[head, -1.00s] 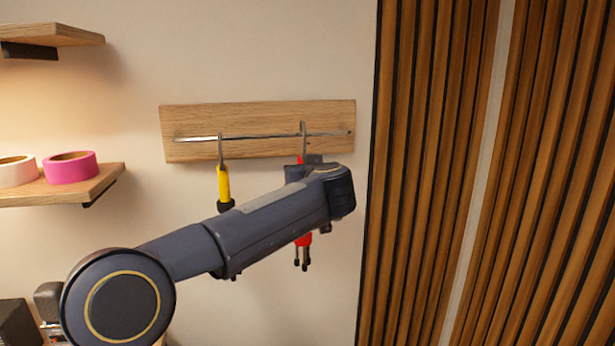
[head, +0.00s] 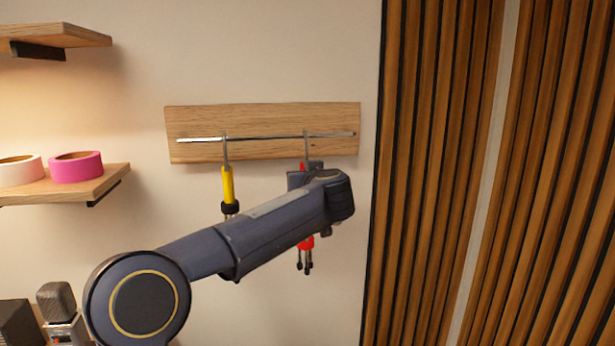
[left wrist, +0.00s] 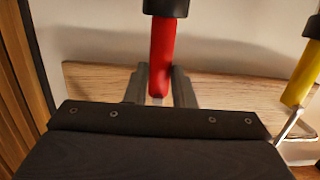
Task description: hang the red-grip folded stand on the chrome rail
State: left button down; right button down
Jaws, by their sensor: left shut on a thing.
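The red-grip folded stand (head: 306,243) is upright in front of the wooden board, partly hidden by my left arm. Its hook top is level with the chrome rail (head: 265,137), toward the rail's right end. I cannot tell whether the hook bears on the rail or is just in front of it. My left gripper (head: 306,171) is shut on the stand below its hook. In the left wrist view, the two fingers (left wrist: 161,88) are at the sides of the red grip (left wrist: 162,50). My right gripper is not in view.
A yellow-grip stand (head: 228,186) hangs from the rail to the left. The wooden board (head: 190,153) carries the rail. A shelf (head: 95,186) with pink tape (head: 76,170) and white tape is at the left. A slatted panel (head: 430,200) stands at the right.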

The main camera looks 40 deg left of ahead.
pick_arm(q)
jog(key=shift+f, duration=0.3)
jog(key=c, duration=1.1)
grip_release()
jog(key=shift+w+a, duration=0.1)
jog(key=shift+c, duration=0.2)
